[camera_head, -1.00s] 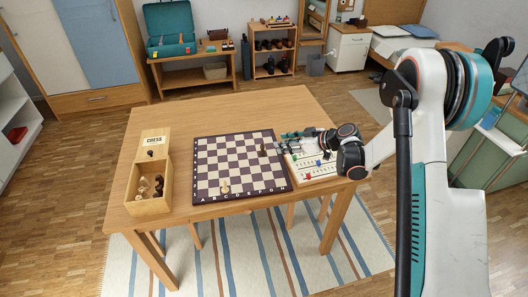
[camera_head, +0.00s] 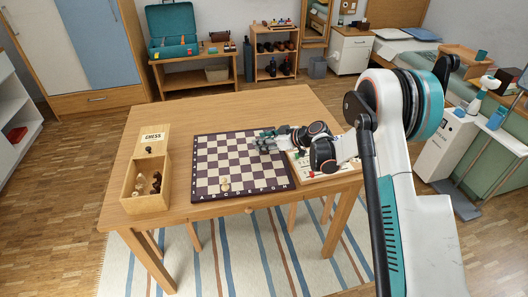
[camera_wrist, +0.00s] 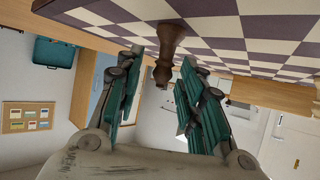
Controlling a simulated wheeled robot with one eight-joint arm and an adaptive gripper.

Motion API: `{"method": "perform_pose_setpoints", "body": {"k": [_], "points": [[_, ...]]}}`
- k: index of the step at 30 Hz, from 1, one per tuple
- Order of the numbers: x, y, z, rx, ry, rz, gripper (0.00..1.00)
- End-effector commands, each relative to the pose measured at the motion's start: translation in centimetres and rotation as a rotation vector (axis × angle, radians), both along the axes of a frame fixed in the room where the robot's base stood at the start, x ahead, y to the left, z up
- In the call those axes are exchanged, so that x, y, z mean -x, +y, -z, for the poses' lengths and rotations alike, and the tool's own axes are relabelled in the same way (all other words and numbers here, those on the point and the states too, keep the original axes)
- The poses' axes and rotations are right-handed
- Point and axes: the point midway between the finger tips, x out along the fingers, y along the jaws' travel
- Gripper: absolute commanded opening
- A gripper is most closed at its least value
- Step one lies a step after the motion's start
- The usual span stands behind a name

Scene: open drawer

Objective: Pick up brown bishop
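A brown chess piece (camera_wrist: 168,48), probably the bishop, stands on the chessboard in the wrist view, which shows the scene upside down. My gripper (camera_wrist: 163,62) is open, with one teal-padded finger on each side of the piece. Gaps show between the piece and both fingers. In the head view my gripper (camera_head: 262,143) is low over the right part of the chessboard (camera_head: 205,192) and hides the brown piece.
A light chess piece (camera_head: 225,187) stands near the board's front edge. A wooden chess box (camera_head: 139,206) with several pieces is at the table's left. A white game board (camera_head: 308,172) lies right of the chessboard, partly under my arm. The back of the table is clear.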

Motion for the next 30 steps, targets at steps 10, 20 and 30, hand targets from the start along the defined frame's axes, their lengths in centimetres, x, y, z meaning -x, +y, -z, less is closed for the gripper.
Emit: {"method": "perform_pose_setpoints", "body": {"k": [10,20,30], "points": [[0.0,-0.1,-0.1,0.000,0.000,0.001,0.00],[0.0,-0.1,-0.1,0.000,0.000,0.001,0.00],[0.0,-0.1,-2.9,0.000,0.000,0.001,0.00]]}}
